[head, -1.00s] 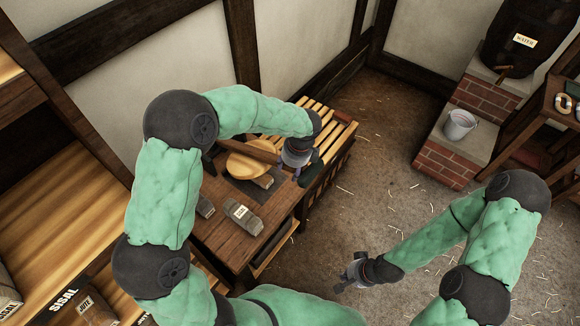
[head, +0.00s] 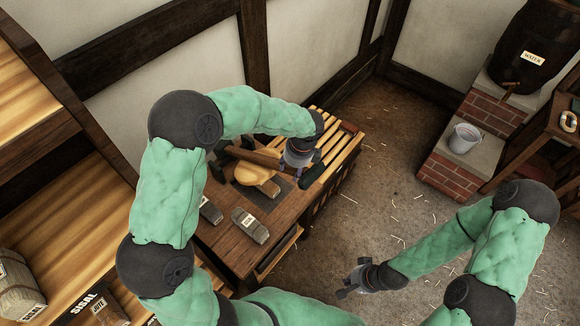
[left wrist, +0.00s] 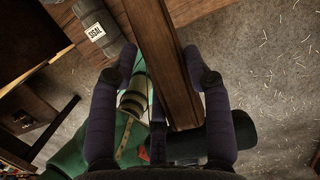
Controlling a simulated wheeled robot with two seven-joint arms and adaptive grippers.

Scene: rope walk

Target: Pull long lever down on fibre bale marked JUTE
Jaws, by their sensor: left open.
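A long brown wooden lever (head: 252,156) slants over the workbench, above a round tan piece (head: 250,173). My left gripper (head: 297,160) is at the lever's right end in the head view. In the left wrist view the lever (left wrist: 165,50) runs between the open fingers of my left gripper (left wrist: 162,62), close to the right finger; contact cannot be told. A grey-brown bale (head: 268,187) lies partly under the tan piece, with no readable label. A bale marked JUTE (head: 108,313) sits on the left shelf. My right gripper (head: 354,283) hangs over the floor; its jaws are unclear.
A labelled grey bale (head: 250,225), reading SISAL in the left wrist view (left wrist: 97,30), and another bale (head: 210,210) lie on the workbench (head: 228,240). A slatted top (head: 335,140) adjoins it. A bucket (head: 464,138) stands on brick steps. The floor between is clear.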

